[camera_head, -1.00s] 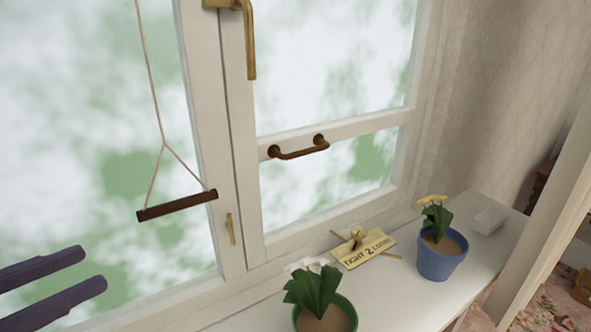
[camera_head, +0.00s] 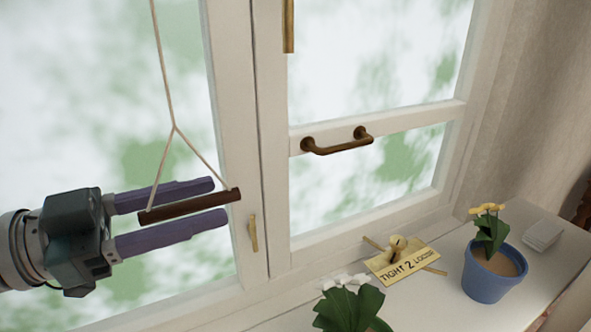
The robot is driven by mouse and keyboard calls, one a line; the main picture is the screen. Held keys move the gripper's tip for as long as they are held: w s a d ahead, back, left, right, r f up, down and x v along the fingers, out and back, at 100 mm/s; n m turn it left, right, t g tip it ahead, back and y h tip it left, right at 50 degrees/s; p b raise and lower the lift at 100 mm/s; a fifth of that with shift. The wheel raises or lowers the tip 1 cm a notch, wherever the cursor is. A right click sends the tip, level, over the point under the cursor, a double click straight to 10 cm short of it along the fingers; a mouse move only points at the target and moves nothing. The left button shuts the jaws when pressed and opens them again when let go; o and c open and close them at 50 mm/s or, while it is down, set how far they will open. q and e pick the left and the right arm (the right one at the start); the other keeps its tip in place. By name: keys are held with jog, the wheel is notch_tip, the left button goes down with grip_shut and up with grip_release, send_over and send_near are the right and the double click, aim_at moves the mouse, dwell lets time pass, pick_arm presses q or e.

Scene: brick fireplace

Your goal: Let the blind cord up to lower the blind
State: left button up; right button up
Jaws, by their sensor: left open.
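The blind cord (camera_head: 164,80) hangs down in front of the left window pane and splits into two strands. The strands hold a dark brown wooden bar (camera_head: 189,207), tilted slightly up to the right. My left gripper (camera_head: 222,202) comes in from the left and is open. One purple finger lies above the bar and one below it in the picture, and the bar shows in front of them. I cannot tell whether they touch it. The blind itself and my right gripper are not in view.
A brass handle (camera_head: 338,144) is on the right sash, with a small brass catch (camera_head: 253,233) on the frame. The sill holds a "TIGHT 2 LOOSE" label (camera_head: 403,262), a blue flowerpot (camera_head: 486,278), a white-flowered plant (camera_head: 350,308) and a white block (camera_head: 542,235).

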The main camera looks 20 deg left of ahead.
pick_arm(q)
jog(key=shift+w+d, duration=0.35)
jog(key=shift+w, duration=0.1)
grip_shut()
dwell(1.2)
